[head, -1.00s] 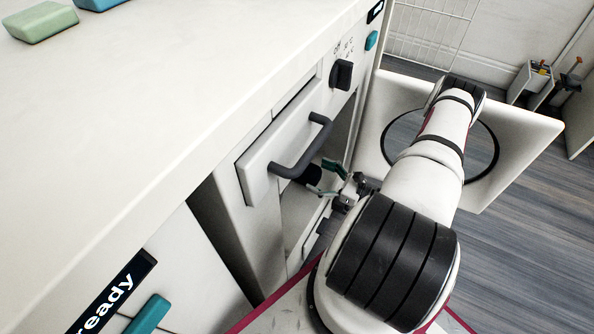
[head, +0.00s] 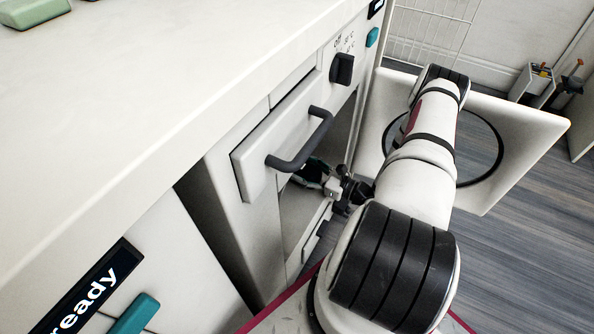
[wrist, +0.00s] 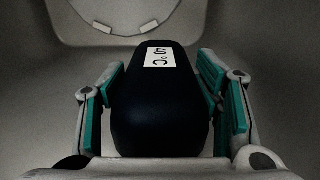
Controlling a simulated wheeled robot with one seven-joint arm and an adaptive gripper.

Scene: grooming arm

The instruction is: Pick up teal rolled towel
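A dark, nearly black rolled bundle (wrist: 158,105) with a white "40 °C" label lies in the middle of the wrist view; its colour looks navy rather than teal in this dim light. My gripper (wrist: 160,68) straddles it, with one teal-padded finger on each side. The fingers are spread wide; I cannot tell whether the pads touch it. In the head view my gripper (head: 312,180) is low inside the opening of the white cabinet, partly behind the front panel and its dark handle, and the bundle is hardly distinguishable there.
A white front panel with a dark handle (head: 303,143) stands at the opening. A round-holed white door (head: 515,150) is open at the right. The worktop (head: 130,110) lies above left. Pale cabinet walls (wrist: 270,80) surround the gripper closely.

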